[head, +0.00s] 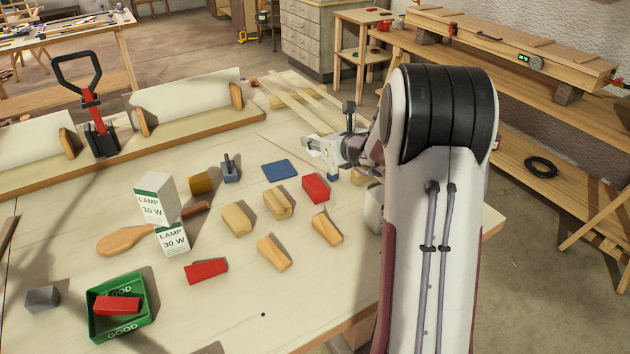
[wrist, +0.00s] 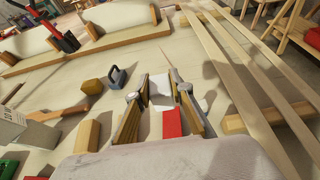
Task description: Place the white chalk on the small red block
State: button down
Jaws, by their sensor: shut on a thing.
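My gripper (head: 326,152) is over the far right part of the table, past the red block (head: 316,187). In the wrist view, its two fingers (wrist: 160,108) are closed about a white piece (wrist: 160,88), which looks like the white chalk. Another red block (head: 206,271) lies nearer the front, and a third (head: 117,303) is in the green tray.
Wooden blocks (head: 277,203) lie mid-table, with a flat blue piece (head: 280,168) and a blue-grey tool (head: 230,171). Lamp boxes (head: 155,199) stand stacked at left, near the green tray (head: 143,316). Long laths (wrist: 235,80) run along the right in the wrist view.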

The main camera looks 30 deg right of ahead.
jog(key=shift+f, duration=3.1)
jog(key=shift+f, duration=1.9)
jog(key=shift+f, duration=0.1)
jog(key=c, duration=1.8)
grip_release()
jog(key=shift+s+r, duration=0.15)
jog(key=shift+r, duration=0.05)
jog(key=shift+v, duration=5.85)
